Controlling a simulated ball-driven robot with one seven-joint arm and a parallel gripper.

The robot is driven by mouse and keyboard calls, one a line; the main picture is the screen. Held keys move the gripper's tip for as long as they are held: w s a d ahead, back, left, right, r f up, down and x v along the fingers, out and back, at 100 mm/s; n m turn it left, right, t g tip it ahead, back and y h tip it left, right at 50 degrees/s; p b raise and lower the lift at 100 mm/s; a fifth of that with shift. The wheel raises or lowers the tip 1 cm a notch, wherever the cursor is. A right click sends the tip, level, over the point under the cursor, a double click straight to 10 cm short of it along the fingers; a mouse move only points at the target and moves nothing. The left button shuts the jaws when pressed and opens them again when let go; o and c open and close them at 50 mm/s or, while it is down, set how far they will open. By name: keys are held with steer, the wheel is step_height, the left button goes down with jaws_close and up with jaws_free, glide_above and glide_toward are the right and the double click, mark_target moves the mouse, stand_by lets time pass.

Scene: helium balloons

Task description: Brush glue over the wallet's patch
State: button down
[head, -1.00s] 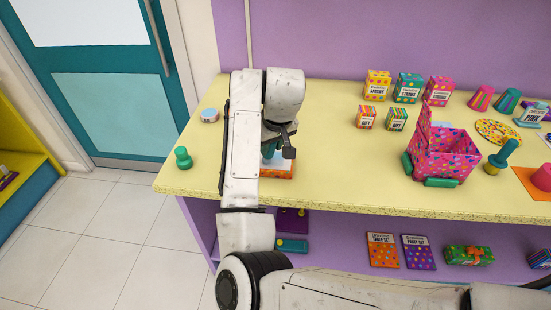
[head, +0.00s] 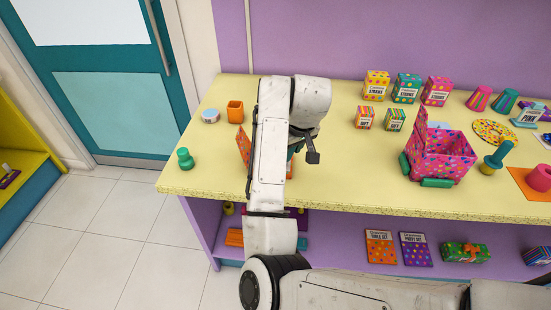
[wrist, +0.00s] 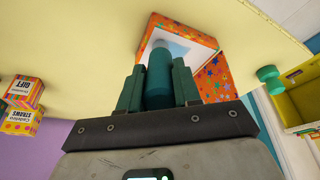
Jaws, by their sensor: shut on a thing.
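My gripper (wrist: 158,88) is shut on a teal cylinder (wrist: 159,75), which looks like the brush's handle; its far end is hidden. In the head view my arm hides most of the wallet (head: 243,146) and most of the gripper. A small jar with a pale blue top (head: 210,116), perhaps the glue, stands left.
An orange cup (head: 235,110) stands behind the wallet. A green knobbed object (head: 185,158) is near the table's left end. Right are small gift boxes (head: 364,117) and a pink dotted open box (head: 440,158). The yellow table (head: 345,180) is clear between wallet and pink box.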

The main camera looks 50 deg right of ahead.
steer(key=shift+w+a, duration=0.8)
steer(key=shift+w, duration=0.25)
steer(key=shift+w+a, duration=0.8)
steer(key=shift+w, duration=0.2)
steer(key=shift+s, duration=0.1)
steer(key=shift+s+d+p, duration=1.4)
steer(key=shift+s+d, duration=0.25)
steer(key=shift+s, duration=0.3)
steer(key=shift+w+a, duration=0.85)
steer(key=shift+w, duration=0.2)
steer(key=shift+r+p, duration=0.6)
steer(key=shift+p, duration=0.3)
